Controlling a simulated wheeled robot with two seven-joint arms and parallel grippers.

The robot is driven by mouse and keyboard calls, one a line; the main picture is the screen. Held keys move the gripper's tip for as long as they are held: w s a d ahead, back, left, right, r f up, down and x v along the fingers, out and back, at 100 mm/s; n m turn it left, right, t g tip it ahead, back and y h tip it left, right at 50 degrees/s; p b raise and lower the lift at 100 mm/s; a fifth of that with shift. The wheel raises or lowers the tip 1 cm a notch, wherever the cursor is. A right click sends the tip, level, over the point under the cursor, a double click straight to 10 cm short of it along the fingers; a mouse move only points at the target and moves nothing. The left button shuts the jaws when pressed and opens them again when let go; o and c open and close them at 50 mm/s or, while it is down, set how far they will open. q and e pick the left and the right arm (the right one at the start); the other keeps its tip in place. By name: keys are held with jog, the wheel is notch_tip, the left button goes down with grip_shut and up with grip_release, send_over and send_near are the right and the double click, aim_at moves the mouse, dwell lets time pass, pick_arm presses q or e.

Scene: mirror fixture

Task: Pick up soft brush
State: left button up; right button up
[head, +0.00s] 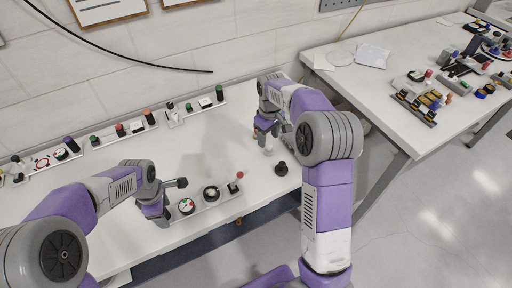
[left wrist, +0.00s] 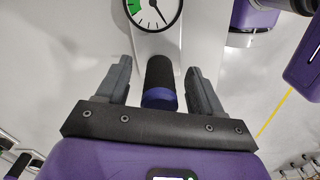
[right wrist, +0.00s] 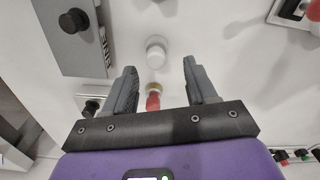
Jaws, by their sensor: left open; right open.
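A small piece with a red end and a gold band (right wrist: 153,98) lies between the fingers of my right gripper (right wrist: 155,82) in the right wrist view. A white rounded piece (right wrist: 156,54) is just beyond it. This may be the soft brush; I cannot tell whether the two are one object. In the head view the white piece (head: 268,148) is under my right gripper (head: 267,132), which is open. My left gripper (left wrist: 158,82) is open around a black cylinder with a blue-purple end (left wrist: 160,84); contact is unclear.
A plate with a gauge (head: 187,206) and dials is at the front of the white table. A black knob (head: 281,169) stands near the right edge. Several controls on plates line the back. A second table (head: 345,85) at right holds many parts. The middle of the table is clear.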

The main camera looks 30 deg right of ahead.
aim_at(269, 143)
jog(key=f, duration=0.5)
jog(key=shift+w+d+f, duration=0.1)
jog(key=shift+d, duration=0.15)
jog(key=shift+c, duration=0.2)
grip_shut()
notch_tip(269, 143, up, 10)
jog(key=shift+r, duration=0.1)
jog(key=c, duration=0.7)
grip_release()
jog(key=c, duration=0.3)
